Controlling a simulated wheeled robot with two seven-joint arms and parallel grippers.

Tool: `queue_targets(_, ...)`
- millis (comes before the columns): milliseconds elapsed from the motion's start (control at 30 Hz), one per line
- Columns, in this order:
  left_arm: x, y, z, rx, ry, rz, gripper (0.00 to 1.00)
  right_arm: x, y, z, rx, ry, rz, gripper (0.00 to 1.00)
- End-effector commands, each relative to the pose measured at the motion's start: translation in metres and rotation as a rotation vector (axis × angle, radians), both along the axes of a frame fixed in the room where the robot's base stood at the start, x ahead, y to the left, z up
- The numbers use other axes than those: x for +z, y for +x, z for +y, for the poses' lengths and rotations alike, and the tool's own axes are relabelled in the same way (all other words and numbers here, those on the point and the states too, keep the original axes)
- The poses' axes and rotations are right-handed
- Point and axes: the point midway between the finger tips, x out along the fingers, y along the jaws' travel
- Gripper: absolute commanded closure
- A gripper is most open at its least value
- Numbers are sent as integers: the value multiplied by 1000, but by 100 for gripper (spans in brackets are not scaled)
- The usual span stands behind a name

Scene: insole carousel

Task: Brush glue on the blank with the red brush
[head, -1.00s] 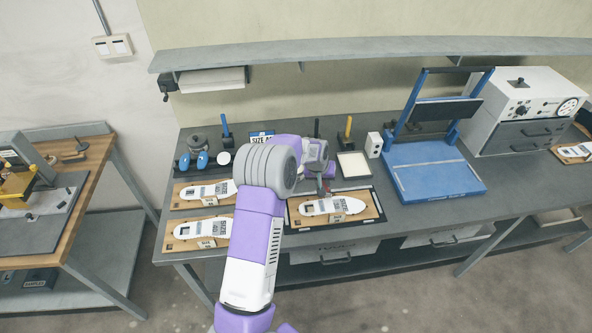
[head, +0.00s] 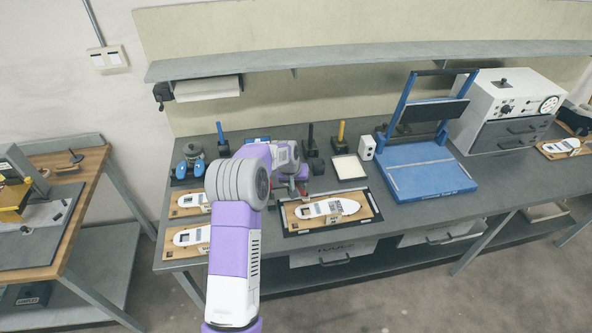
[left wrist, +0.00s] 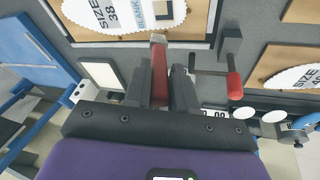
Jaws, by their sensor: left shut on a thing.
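The red brush (left wrist: 159,72) is held between the two fingers of my left gripper (left wrist: 163,60), its pale tip pointing toward the board in the left wrist view. The white shoe-shaped blank (head: 328,208) lies on a wooden board in a black frame (head: 372,212). In the left wrist view the blank (left wrist: 130,10) shows at the top, marked size 38. Whether the brush touches anything is unclear. My right gripper is not in view.
Two more boards with white blanks (head: 188,237) lie at the left. Behind are a black brush (head: 310,140), a yellow one (head: 341,135), a shallow tray (head: 348,168) and a white box (head: 367,147). A blue press (head: 430,170) stands to the right.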

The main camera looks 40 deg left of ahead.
Motion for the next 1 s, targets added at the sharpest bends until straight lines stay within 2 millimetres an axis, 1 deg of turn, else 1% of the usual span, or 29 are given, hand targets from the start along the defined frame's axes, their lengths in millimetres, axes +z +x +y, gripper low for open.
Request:
queue_targets(33, 19, 1, 2, 3, 5, -9, 100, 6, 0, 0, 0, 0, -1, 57)
queue_targets(67, 19, 0, 1, 2, 4, -6, 100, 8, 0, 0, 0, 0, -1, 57)
queue_targets(167, 27, 0, 1, 3, 2, -5, 100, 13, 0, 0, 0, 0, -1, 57)
queue_targets(600, 66, 0, 2, 5, 2, -6, 100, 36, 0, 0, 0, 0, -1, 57)
queue_targets(733, 72, 0, 2, 6, 2, -6, 100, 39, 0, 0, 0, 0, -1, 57)
queue_targets(1000, 71, 0, 2, 5, 2, -6, 100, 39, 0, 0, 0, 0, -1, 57)
